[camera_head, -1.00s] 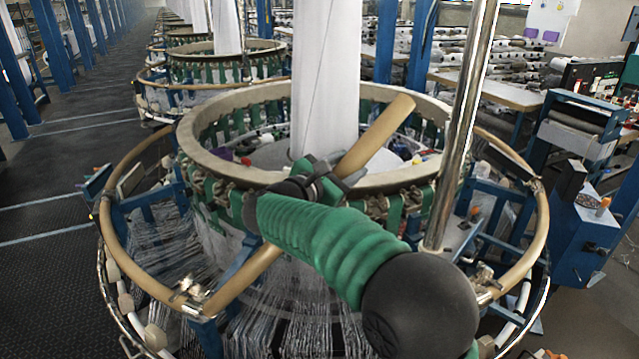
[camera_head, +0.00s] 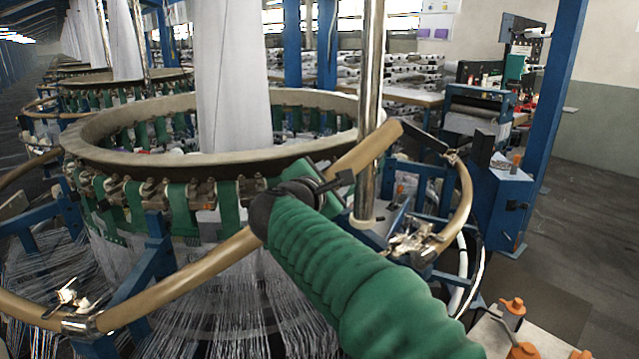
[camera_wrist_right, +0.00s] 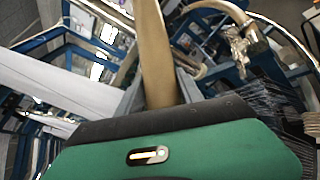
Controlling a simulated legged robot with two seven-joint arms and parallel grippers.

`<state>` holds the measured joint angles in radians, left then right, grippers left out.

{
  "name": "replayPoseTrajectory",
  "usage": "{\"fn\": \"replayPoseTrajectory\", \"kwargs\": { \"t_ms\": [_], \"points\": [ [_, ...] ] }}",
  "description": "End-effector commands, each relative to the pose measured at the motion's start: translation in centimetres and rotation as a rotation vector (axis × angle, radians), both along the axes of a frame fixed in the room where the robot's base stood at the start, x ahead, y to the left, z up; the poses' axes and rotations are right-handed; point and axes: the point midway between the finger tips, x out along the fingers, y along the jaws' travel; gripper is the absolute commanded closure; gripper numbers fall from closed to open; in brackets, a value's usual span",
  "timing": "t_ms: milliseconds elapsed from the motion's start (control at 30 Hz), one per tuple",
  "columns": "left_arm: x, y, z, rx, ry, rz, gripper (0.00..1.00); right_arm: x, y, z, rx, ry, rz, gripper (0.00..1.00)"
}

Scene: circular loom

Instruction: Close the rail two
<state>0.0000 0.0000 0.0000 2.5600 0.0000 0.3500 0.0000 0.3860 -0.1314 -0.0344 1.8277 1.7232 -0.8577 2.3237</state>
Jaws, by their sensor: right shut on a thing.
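The tan curved rail (camera_head: 190,282) runs from a metal joint (camera_head: 75,305) at the lower left up to its free end (camera_head: 388,138) at the right. The free end is raised and crosses the upright steel post in the head view. It stands apart from the fixed tan rail (camera_head: 465,200) at the right, which has a metal fitting (camera_head: 415,240). My right gripper (camera_head: 325,188), on the green-sleeved arm, is shut on the rail. In the right wrist view, the rail (camera_wrist_right: 155,50) runs between the fingers of my gripper (camera_wrist_right: 158,98). My left gripper is out of view.
The loom's wide ring (camera_head: 100,150) with green straps stands behind the rail. The steel post (camera_head: 368,80) is close to the rail's free end. White threads (camera_head: 200,300) hang below. A blue column (camera_head: 555,100) and orange-knobbed parts (camera_head: 512,310) are at the right.

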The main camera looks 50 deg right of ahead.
Motion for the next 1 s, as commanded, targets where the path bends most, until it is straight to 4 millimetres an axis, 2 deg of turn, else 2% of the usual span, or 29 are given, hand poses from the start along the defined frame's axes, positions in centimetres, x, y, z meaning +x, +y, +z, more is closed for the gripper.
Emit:
{"fn": "replayPoseTrajectory", "kwargs": {
  "t_ms": [100,467,500,600,667,1000],
  "points": [
    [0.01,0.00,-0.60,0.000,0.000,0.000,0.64,-0.19,-0.19,-0.57,0.004,-0.005,0.001,1.00],
    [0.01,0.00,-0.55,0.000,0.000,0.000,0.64,-0.20,-0.23,-0.53,0.006,-0.007,0.002,1.00],
    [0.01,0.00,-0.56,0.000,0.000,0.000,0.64,-0.19,-0.23,-0.54,0.006,-0.007,0.002,0.55],
    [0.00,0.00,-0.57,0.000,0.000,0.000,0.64,-0.19,-0.21,-0.54,0.006,-0.007,0.002,0.42],
    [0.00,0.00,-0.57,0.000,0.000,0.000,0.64,-0.20,-0.17,-0.52,0.006,-0.007,0.002,0.35],
    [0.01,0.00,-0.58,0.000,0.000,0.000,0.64,-0.31,0.39,-0.33,0.004,-0.009,0.002,0.35]
  ]
}}
